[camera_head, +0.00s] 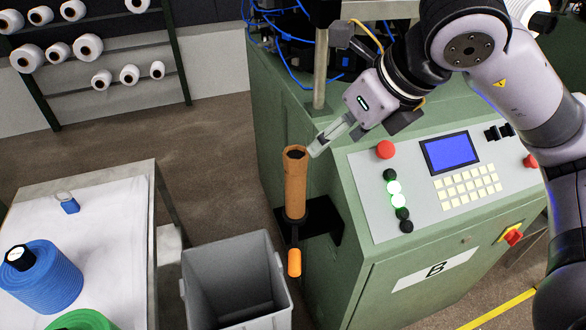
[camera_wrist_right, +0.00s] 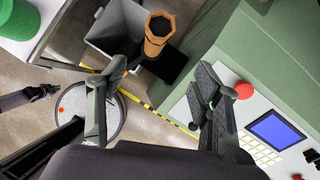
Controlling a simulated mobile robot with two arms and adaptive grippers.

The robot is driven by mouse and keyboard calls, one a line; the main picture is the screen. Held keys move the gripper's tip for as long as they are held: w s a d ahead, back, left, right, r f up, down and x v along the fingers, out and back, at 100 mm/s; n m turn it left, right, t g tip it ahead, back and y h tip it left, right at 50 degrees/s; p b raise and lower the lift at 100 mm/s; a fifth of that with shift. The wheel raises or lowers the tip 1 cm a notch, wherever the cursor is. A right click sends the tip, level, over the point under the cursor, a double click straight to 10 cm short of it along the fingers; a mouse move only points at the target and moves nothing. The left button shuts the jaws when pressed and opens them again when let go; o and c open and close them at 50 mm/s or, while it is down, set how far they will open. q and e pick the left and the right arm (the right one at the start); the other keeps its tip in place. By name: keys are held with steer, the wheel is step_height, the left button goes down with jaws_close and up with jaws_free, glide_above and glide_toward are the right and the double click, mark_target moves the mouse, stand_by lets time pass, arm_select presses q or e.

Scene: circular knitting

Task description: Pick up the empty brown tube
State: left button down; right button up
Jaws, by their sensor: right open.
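The empty brown tube (camera_head: 295,187) stands upright on a black holder (camera_head: 322,220) on the side of the green machine; its dark hollow top faces up. In the right wrist view the tube (camera_wrist_right: 155,38) shows at top centre, beyond and between the fingers. My right gripper (camera_head: 319,143) is just right of the tube's top in the head view, apart from it as far as I can tell. In the right wrist view the right gripper (camera_wrist_right: 158,82) has its fingers wide apart, with nothing between them.
The green machine (camera_head: 390,285) with its control panel and red button (camera_head: 385,150) is close to the right gripper. A grey bin (camera_head: 235,280) stands below left of the tube. A table (camera_head: 110,240) with a blue yarn cone (camera_head: 45,280) is at left.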

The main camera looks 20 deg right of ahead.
mark_target(296, 170)
steer(key=p+x, duration=0.2)
steer(key=x, duration=0.8)
steer(key=shift+w+a+f, duration=0.1)
steer(key=shift+a+f, duration=0.1)
steer(key=p+x, duration=0.1)
steer(key=x, duration=0.1)
steer(key=p+x, duration=0.2)
steer(key=shift+w+a+f, duration=0.2)
steer(key=shift+w+a, duration=0.1)
steer(key=shift+w+f, duration=0.15)
steer(key=shift+f, duration=0.15)
steer(key=shift+c, duration=0.3)
steer(key=c, duration=1.2)
